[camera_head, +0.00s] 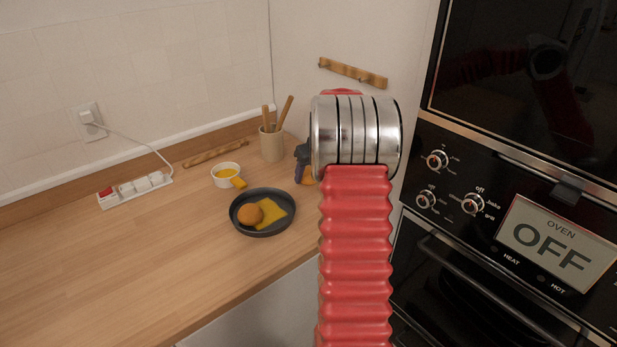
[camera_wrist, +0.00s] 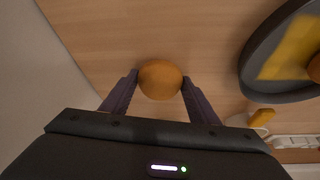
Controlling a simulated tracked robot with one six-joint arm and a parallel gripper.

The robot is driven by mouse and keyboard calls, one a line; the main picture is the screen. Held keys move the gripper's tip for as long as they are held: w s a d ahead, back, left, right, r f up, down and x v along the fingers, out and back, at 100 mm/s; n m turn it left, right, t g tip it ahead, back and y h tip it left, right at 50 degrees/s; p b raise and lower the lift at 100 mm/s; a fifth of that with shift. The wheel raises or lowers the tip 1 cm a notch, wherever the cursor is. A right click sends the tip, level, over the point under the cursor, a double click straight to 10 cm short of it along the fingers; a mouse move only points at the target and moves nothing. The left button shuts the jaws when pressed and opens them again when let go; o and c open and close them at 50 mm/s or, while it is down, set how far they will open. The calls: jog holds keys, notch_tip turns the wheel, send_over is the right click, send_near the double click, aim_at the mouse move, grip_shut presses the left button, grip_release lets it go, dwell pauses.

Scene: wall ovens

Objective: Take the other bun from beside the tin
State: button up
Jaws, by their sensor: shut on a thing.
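An orange-brown round bun (camera_wrist: 160,79) sits between the two dark fingers of my gripper (camera_wrist: 160,88) in the wrist view, with a finger against each side. In the head view my gripper (camera_head: 303,166) is mostly hidden behind my arm, and only a sliver of the bun (camera_head: 308,179) shows below it. I cannot tell if the bun is clear of the counter. The dark round tin (camera_head: 262,234) stands left of my gripper in the head view. It holds another bun (camera_head: 250,214) and a flat yellow sheet (camera_head: 272,211). The tin's rim (camera_wrist: 251,50) shows at the right in the wrist view.
A white cup (camera_head: 226,180) with yellow contents and a small yellow piece (camera_head: 239,183) stand behind the tin. A utensil crock (camera_head: 272,146), a rolling pin (camera_head: 216,153) and a power strip (camera_head: 135,188) are further back. The wooden counter (camera_head: 110,265) is clear at left. The oven (camera_head: 500,240) stands right.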

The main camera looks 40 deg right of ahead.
notch_tip(320, 180, up, 10)
jog(key=shift+r, duration=0.1)
dwell(0.6)
dwell(0.4)
